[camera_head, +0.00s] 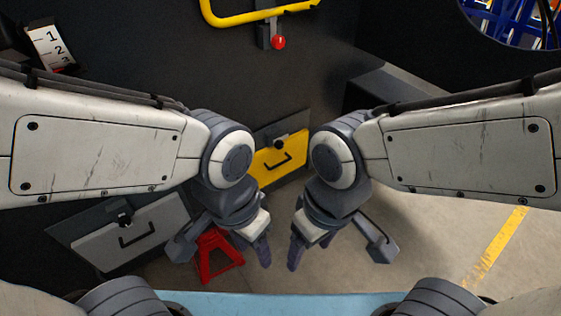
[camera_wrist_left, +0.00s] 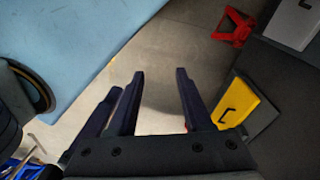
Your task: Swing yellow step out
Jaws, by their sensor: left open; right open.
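The yellow step (camera_head: 277,160) is a flat yellow panel with a black handle, set low on the dark chassis. In the head view it shows between my two wrists, which cover its sides. In the left wrist view the yellow step (camera_wrist_left: 247,102) is right of the fingers, its handle visible. My left gripper (camera_head: 258,248) points down in front of and below the step, open and empty. The left wrist view shows its fingers (camera_wrist_left: 160,74) spread over bare floor, apart from the step. My right gripper (camera_head: 309,247) hangs just right of the left one, open and empty.
A grey panel with a similar handle (camera_head: 132,234) is at the lower left. A red stand (camera_head: 217,255) is on the floor near my left gripper. A yellow rail (camera_head: 240,18) and red knob (camera_head: 278,42) are above. Floor at right is clear.

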